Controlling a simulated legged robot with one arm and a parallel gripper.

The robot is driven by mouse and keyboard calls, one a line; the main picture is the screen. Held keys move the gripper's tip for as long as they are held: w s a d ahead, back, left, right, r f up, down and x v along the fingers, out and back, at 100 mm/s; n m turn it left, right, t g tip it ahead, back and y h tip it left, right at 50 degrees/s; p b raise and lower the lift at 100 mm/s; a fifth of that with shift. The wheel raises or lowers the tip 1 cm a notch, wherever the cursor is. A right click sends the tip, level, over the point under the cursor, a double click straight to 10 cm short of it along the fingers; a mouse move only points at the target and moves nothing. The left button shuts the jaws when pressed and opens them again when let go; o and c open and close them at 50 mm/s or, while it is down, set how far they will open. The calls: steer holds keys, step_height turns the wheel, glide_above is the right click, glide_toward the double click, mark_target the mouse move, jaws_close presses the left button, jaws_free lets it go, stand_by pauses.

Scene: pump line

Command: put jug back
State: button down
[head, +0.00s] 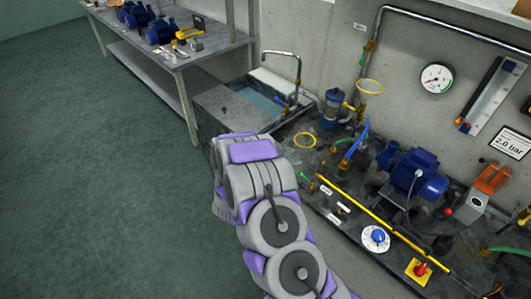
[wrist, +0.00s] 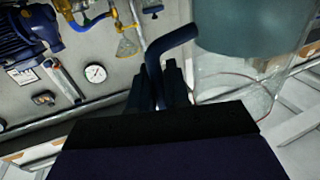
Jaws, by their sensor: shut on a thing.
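In the wrist view, my gripper (wrist: 160,84) shows as two dark fingers. It is shut on the dark blue handle (wrist: 172,42) of the jug. The jug's clear body (wrist: 232,82) is right beside the fingers, and a blue-green area fills the top of it in the picture. The jug is cut off by the top edge, and its tilt is hard to judge. In the head view, my arm hides the gripper and the jug.
In the head view, a sink (head: 215,104) with a tap (head: 296,75) lies behind my arm. A bench (head: 170,61) with blue motors stands at back left. The pump line, with a blue pump (head: 418,172) and yellow pipe (head: 365,211), fills the right. The green floor at left is clear.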

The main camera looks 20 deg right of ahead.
steer(key=s+d+f+m+g+h, duration=0.1)
steer(key=s+d+f+g, duration=0.15)
steer(key=d, duration=0.35)
steer(key=shift+t, duration=0.35)
steer(key=shift+w+d+f+b, duration=0.1)
steer(key=shift+w+f+b, duration=0.6)
steer(key=shift+w, duration=1.75)
steer(key=shift+w+a+f+b, duration=0.1)
steer(key=shift+w+f+b, duration=0.6)
steer(key=shift+w, duration=1.75)
steer(key=shift+w+d+f+b, duration=0.1)
steer(key=shift+w+f+b, duration=0.2)
steer(key=shift+w+f, duration=1.45)
steer(key=shift+w+d+r, duration=0.45)
steer(key=shift+w+r, duration=0.25)
steer(key=c, duration=1.3)
jaws_free()
steer(key=shift+d, duration=0.2)
steer(key=shift+o, duration=0.9)
steer(key=shift+a, duration=0.1)
steer(key=shift+a+r, duration=0.1)
steer(key=shift+a, duration=0.4)
steer(key=p+v, duration=0.2)
steer(key=v, duration=0.9)
steer(key=shift+s+a, duration=0.15)
steer(key=shift+s, duration=0.1)
steer(key=shift+w, duration=0.1)
